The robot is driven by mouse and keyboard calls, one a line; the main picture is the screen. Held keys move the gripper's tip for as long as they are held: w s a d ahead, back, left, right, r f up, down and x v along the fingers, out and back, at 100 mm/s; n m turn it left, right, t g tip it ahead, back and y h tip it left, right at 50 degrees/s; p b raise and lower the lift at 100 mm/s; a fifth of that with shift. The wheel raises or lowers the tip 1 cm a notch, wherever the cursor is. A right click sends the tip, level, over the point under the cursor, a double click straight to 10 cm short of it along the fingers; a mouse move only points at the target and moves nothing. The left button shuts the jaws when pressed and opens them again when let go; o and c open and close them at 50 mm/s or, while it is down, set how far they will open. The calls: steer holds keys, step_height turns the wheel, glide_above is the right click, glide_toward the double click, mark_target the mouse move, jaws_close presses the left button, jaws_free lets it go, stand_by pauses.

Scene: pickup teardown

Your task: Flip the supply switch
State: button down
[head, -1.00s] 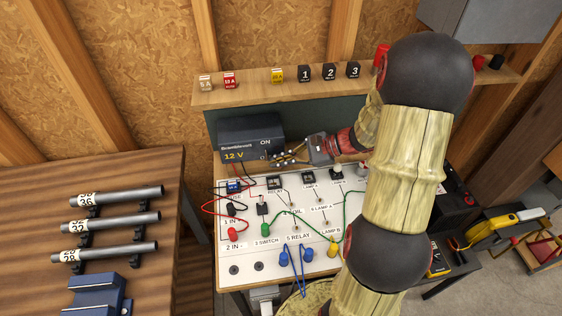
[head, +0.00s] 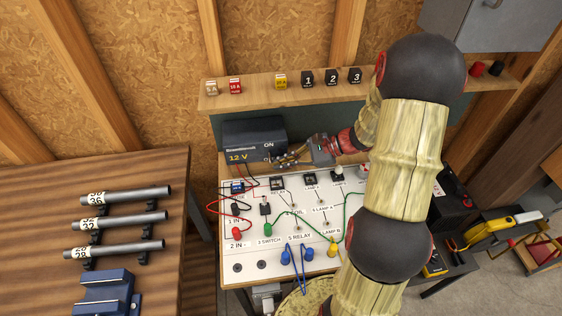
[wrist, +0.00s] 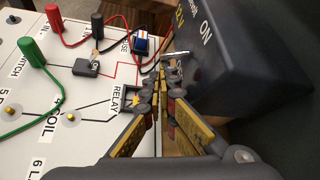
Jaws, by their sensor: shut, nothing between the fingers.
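The 12 V supply (head: 245,140) is a dark box with a yellow "12 V" readout and an "ON" label, standing behind the white circuit board. It also fills the upper right of the wrist view (wrist: 240,60). A small silver lever, the supply switch (wrist: 175,53), sticks out from its front face in the wrist view. My gripper (head: 275,161) is shut and empty, its fingertips close to the supply's front face below "ON". In the wrist view the closed fingertips (wrist: 160,75) are just short of the lever; I cannot tell whether they touch it.
The white circuit board (head: 250,215) carries plugs, red, black, green and blue wires, and a fuse. A shelf (head: 255,99) above holds fuses and numbered relays. A wooden bench (head: 50,185) with metal tubes and a blue vise stands at left.

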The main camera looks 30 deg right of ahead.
steer(key=shift+s+r+m+g+p, duration=0.1)
steer(key=shift+r+m+g+p, duration=0.25)
steer(key=shift+p, duration=1.2)
steer(key=p, duration=0.2)
steer(key=r+m+g+p, duration=0.1)
steer(key=p, duration=0.1)
steer(key=shift+s+a+y+p, duration=0.2)
steer(key=shift+y+p, duration=0.1)
steer(key=shift+p, duration=0.1)
steer(key=shift+r+p, duration=0.1)
steer(key=shift+p, duration=0.5)
steer(key=shift+s+r+p, duration=0.15)
steer(key=shift+r+p, duration=0.35)
steer(key=shift+p, duration=0.8)
steer(key=shift+r, duration=0.15)
steer(key=p+v, duration=0.1)
steer(key=v, duration=0.7)
steer(key=shift+r, duration=0.3)
